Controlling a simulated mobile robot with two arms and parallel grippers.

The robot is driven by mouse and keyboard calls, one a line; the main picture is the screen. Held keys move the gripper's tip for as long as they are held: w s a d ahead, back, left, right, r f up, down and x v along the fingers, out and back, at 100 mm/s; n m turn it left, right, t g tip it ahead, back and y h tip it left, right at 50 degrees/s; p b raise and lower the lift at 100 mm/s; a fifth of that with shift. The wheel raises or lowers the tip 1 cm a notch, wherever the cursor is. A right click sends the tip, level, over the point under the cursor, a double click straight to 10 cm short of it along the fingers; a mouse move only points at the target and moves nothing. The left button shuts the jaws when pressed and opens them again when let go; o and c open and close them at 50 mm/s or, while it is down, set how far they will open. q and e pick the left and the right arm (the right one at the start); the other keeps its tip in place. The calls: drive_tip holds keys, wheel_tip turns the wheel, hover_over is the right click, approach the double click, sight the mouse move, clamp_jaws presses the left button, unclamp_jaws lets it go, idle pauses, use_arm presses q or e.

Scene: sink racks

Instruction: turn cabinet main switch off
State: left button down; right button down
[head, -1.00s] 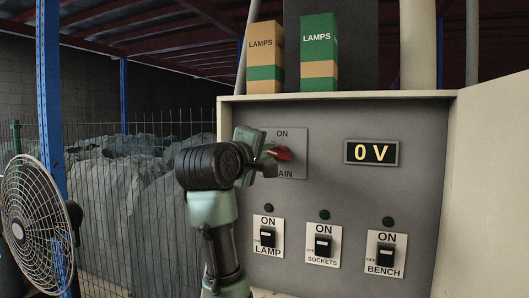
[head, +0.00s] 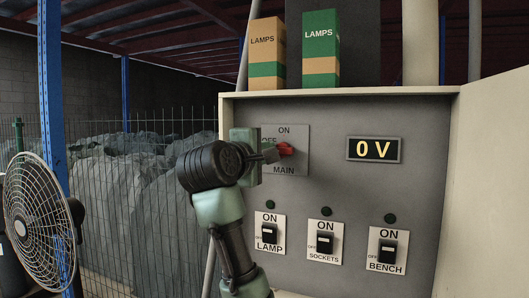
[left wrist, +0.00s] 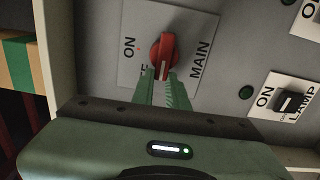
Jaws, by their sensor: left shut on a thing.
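The main switch has a red handle (head: 286,150) on a grey plate marked ON, OFF and MAIN, at the upper left of the cabinet panel. In the left wrist view the red handle (left wrist: 163,53) has its white mark pointing down the picture, towards the partly hidden OFF label. My left gripper (head: 271,155) reaches it from the left. Its green fingers (left wrist: 164,78) are shut on the handle's near end. The voltage display (head: 373,150) reads 0 V. My right gripper is not in view.
Small LAMP (head: 270,233), SOCKETS (head: 325,243) and BENCH (head: 388,251) switches sit below, with dark green lights above them. Two lamp boxes (head: 320,50) stand on top of the cabinet. The open door (head: 492,190) is at right. A fan (head: 38,222) and a wire fence are at left.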

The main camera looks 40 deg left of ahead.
use_arm(q)
drive_tip(key=c, duration=1.3)
unclamp_jaws()
drive_tip(key=shift+w+d+f, duration=0.1)
drive_tip(key=shift+d+f, duration=0.1)
drive_tip(key=shift+f, duration=0.05)
drive_tip(key=shift+w+d+r, duration=0.1)
drive_tip(key=shift+d+r, duration=0.05)
drive_tip(key=shift+d, duration=0.05)
drive_tip(key=b+v, duration=0.3)
drive_tip(key=v, duration=0.4)
drive_tip(key=shift+s, duration=0.4)
drive_tip(key=shift+d, duration=0.1)
